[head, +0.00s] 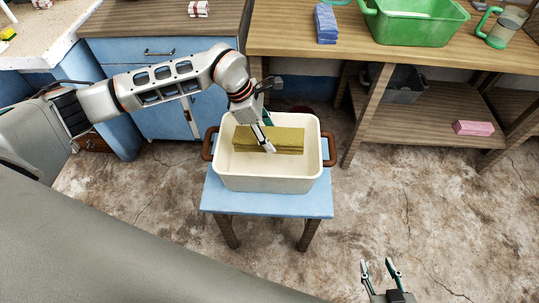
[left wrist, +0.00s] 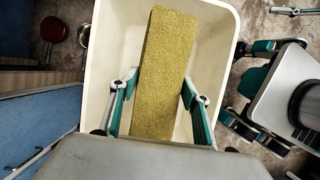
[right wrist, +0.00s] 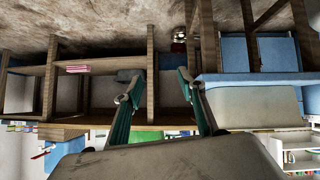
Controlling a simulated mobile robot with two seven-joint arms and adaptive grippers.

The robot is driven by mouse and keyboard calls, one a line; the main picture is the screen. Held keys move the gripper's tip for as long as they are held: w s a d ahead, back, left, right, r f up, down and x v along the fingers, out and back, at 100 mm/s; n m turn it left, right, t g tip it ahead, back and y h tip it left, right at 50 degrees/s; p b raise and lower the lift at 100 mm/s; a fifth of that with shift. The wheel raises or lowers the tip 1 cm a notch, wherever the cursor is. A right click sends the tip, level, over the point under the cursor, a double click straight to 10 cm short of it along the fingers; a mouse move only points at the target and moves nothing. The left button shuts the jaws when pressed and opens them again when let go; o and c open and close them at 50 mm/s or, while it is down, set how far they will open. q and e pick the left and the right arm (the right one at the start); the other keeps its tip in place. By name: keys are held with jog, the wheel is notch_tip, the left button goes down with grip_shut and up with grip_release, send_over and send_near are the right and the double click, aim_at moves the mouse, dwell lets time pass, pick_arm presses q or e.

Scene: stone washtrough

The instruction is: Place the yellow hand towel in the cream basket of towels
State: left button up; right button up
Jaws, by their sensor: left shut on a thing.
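The yellow hand towel (head: 290,141), a long folded block, is inside the cream basket (head: 268,182), below its rim. I cannot tell whether it touches the basket floor. The basket has brown handles and stands on a small blue stool (head: 220,194). My left gripper (head: 266,132) reaches down into the basket and is shut on the towel. In the left wrist view the towel (left wrist: 160,65) lies between the two fingers, with the basket wall (left wrist: 101,60) around it. My right gripper (head: 380,267) is open and empty at the bottom right, away from the basket.
A wooden bench behind holds a green tub (head: 415,30), a stack of blue cloths (head: 326,24) and a green-handled mug (head: 500,36). A pink block (head: 473,128) lies on its lower shelf. Blue cabinets (head: 150,90) stand at the back left. The floor right of the stool is clear.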

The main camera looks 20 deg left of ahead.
pick_arm(q)
notch_tip(320, 180, down, 5)
jog(key=shift+r+b, duration=0.1)
jog(key=shift+b, duration=0.25)
jog(key=shift+f, duration=0.4)
notch_tip(320, 180, down, 5)
jog(key=shift+r+b, duration=0.1)
jog(key=shift+b, duration=0.45)
jog(key=shift+f, duration=0.4)
jog(key=shift+r, duration=0.1)
jog(key=o, duration=1.2)
jog(key=shift+f, duration=0.2)
